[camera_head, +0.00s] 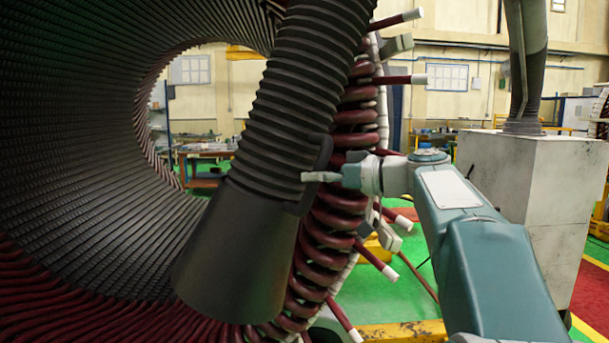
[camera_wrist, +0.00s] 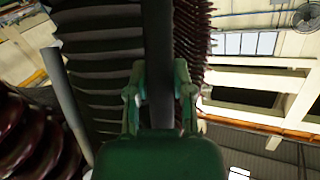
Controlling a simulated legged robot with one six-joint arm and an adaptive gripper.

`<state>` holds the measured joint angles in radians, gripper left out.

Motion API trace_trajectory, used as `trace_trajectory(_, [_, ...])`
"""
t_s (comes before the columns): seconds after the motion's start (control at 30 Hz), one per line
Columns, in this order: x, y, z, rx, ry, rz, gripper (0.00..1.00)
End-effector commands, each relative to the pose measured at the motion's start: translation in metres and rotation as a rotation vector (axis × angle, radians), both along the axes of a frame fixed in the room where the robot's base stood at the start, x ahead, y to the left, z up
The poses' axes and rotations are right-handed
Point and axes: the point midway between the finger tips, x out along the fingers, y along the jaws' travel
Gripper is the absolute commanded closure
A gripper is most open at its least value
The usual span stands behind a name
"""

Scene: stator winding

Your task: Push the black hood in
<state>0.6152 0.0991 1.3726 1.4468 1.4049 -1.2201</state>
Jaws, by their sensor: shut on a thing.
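The black hood (camera_head: 237,252) is a dark, flared cone at the lower end of a ribbed black hose (camera_head: 305,95). It hangs tilted in front of the stator's opening. A dark handle (camera_head: 318,170) stands out from the hood's upper right side. My gripper (camera_head: 318,177) reaches in from the right and is shut on this handle. In the wrist view the two fingers of my gripper (camera_wrist: 160,98) sit on either side of the dark handle bar (camera_wrist: 158,50). The ribbed hose (camera_wrist: 100,65) shows behind it. The hood's cone cannot be made out in the wrist view.
The stator (camera_head: 70,130) fills the left side with its dark slotted bore. Dark red coils (camera_head: 335,225) run close behind the hood, with white-tipped rods (camera_head: 375,262) sticking out to the right. A pale cabinet (camera_head: 535,190) stands at the right. Green floor shows between.

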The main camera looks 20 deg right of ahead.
Motion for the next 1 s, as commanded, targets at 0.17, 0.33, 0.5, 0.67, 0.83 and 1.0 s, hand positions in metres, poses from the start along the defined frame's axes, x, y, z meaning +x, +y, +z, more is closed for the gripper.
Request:
trace_trajectory(0.17, [0.0,0.0,0.001,0.001,-0.002,0.0,0.52])
trace_trajectory(0.33, [0.0,0.001,0.001,0.001,-0.001,0.0,0.35])
trace_trajectory(0.5, [0.0,0.001,0.001,0.001,-0.001,0.0,0.35])
trace_trajectory(0.67, [-0.004,-0.004,0.001,0.0,-0.001,-0.002,0.35])
trace_trajectory(0.83, [-0.024,-0.024,0.004,0.0,-0.001,-0.005,0.35])
trace_trajectory(1.0, [-0.05,-0.05,0.008,0.0,-0.001,-0.005,0.35])
